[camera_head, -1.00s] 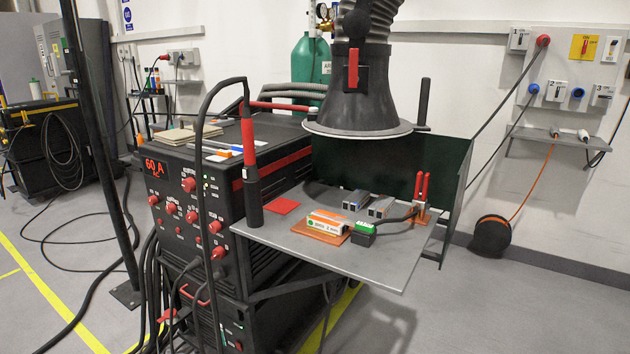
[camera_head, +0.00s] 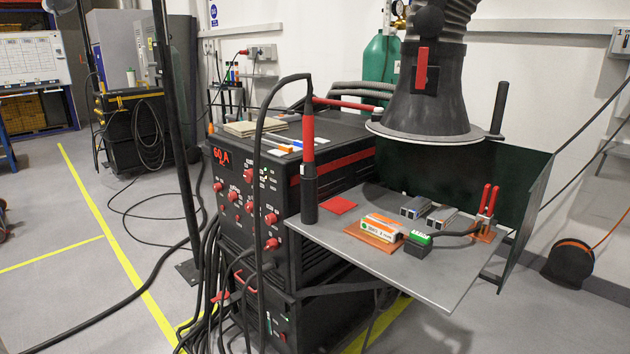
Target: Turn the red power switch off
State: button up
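I cannot tell whether one of these small red parts is the power switch. A red lever or plate (camera_head: 421,69) sits on the black extraction hood (camera_head: 424,100). A lower black unit (camera_head: 283,322) shows small green lights. My gripper is not in view.
A grey shelf (camera_head: 390,270) juts out to the right with a red pad, small boxes and a red-handled clamp (camera_head: 487,200). A black pole (camera_head: 177,120) and hanging cables (camera_head: 215,280) stand before the left side. Floor at left is mostly clear, with yellow lines.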

aim_at(273, 245)
jog(key=i+u, duration=0.3)
jog(key=i, duration=0.8)
